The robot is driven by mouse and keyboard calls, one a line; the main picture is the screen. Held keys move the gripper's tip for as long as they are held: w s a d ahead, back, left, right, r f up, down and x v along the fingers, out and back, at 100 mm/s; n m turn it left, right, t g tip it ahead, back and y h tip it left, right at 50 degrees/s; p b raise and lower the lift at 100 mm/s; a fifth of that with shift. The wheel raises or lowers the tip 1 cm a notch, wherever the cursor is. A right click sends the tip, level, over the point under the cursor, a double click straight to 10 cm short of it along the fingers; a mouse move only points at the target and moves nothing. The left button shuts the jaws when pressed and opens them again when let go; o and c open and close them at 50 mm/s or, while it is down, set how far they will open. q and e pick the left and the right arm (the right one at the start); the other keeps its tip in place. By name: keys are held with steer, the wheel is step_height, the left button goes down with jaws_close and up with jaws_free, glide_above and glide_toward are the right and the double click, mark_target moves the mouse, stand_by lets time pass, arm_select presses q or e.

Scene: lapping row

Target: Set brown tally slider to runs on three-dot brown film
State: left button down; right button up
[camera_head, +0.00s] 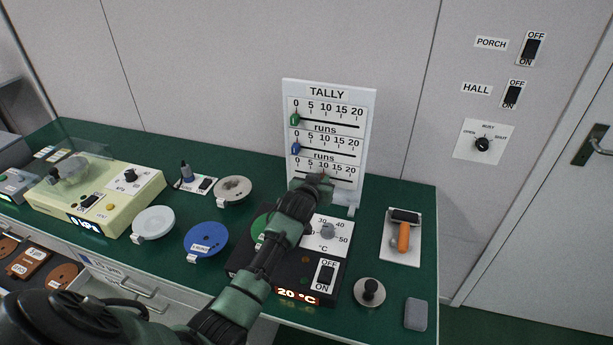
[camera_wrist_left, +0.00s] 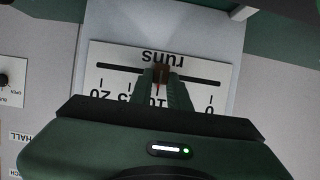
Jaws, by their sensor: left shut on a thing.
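The white TALLY board (camera_head: 368,110) stands upright at the back of the green bench, with three scales from 0 to 20. The green slider (camera_head: 295,119) and blue slider (camera_head: 296,148) sit at 0 on the upper two. My left gripper (camera_head: 318,183) is at the lowest scale and hides its slider in the head view. In the left wrist view, upside down, my left gripper (camera_wrist_left: 161,80) is shut on the brown slider (camera_wrist_left: 161,71), close to the 10 mark. Brown pieces (camera_head: 62,275) with labels lie in the open drawer; I cannot make out dots. My right gripper is not in view.
A dark heater box (camera_head: 328,301) with a dial, a switch and a lit 20 °C display stands under my arm. A blue disc (camera_head: 206,240), a white disc (camera_head: 153,222) and a cream machine (camera_head: 118,205) stand left.

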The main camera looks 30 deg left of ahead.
arm_select(q)
steer(key=c, duration=1.3)
jaws_free()
steer(key=v, duration=0.7)
steer(key=shift+s+d+r, duration=0.1)
steer(key=shift+s+d, duration=0.05)
steer(key=shift+s, duration=0.2)
